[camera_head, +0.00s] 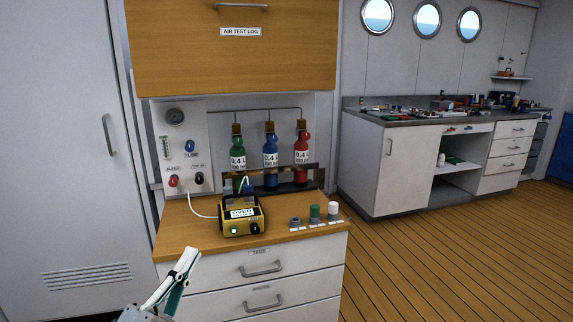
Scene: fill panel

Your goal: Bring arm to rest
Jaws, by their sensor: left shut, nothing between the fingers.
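My left gripper (187,262) is at the lower left in the head view, in front of the white drawer cabinet and below its wooden top. Its fingers point up and are shut with nothing between them. It is apart from the things on the counter. My right gripper is not in the head view.
A yellow device (241,216) stands on the wooden counter (190,236). Green (237,148), blue (270,149) and red (302,148) bottles stand in a rack behind it. A gauge panel (183,150) is at left. Open wooden floor (440,250) lies at right, before a cluttered workbench (385,170).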

